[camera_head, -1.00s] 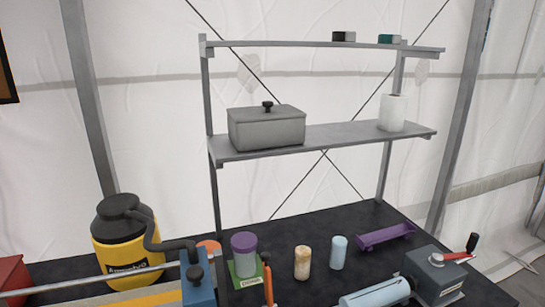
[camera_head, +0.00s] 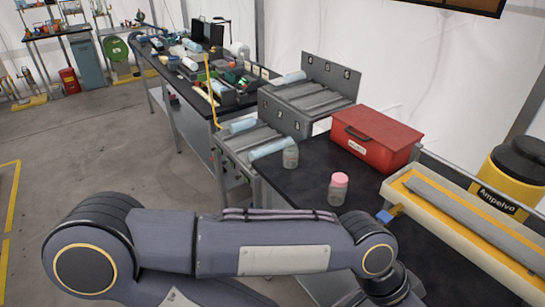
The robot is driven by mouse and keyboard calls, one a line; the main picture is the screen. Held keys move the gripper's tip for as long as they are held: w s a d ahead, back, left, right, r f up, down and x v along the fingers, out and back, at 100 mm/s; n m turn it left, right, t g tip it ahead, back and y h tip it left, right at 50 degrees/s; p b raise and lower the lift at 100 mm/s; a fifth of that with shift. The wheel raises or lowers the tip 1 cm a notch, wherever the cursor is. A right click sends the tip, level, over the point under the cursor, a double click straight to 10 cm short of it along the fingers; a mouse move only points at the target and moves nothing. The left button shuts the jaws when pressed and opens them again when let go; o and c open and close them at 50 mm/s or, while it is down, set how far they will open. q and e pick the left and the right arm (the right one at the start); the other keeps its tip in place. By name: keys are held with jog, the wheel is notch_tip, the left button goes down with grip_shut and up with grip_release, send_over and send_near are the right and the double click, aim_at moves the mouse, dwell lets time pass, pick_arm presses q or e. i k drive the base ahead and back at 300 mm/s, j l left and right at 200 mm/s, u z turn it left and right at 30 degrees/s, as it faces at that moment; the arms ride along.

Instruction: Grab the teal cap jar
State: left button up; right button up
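A small clear jar (camera_head: 290,157) stands near the far left edge of the black table, close beside a light-blue roll. Its cap colour is too small to tell. A second clear jar with a pink cap (camera_head: 339,188) stands nearer on the same table. No teal cap shows clearly on any jar. My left arm reaches across the bottom of the view from the left, and its far end leaves the lower edge below the jars. Neither of my grippers is in view.
A red box (camera_head: 376,138) stands behind the jars. Grey roller conveyors (camera_head: 310,102) with light-blue rolls adjoin the table's left end. A yellow-and-black container (camera_head: 511,175) and a long cream-coloured device (camera_head: 455,215) stand at right. Open floor lies left.

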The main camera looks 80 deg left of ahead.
aim_at(291, 151)
jog(key=k+u, duration=0.1)
jog(key=u, duration=1.95)
jog(key=k+l+u, duration=0.1)
jog(key=l+u, duration=0.3)
jog(key=k+l+u, duration=0.15)
jog(key=l+u, duration=0.25)
jog(key=z, duration=0.4)
jog(key=i+j+z, duration=0.55)
jog(key=j+z, duration=0.25)
jog(key=i+j, duration=0.15)
jog(key=j, duration=0.25)
jog(key=i+j+z, duration=0.1)
jog(key=j, duration=0.3)
jog(key=i+j, duration=0.2)
jog(key=j, duration=0.2)
jog(key=i+j, duration=0.1)
jog(key=j, duration=0.3)
jog(key=i+j+z, duration=0.1)
jog(key=j, duration=0.3)
jog(key=i+j, duration=0.15)
jog(key=j, duration=0.25)
jog(key=i+j+z, duration=0.1)
jog(key=j, duration=0.35)
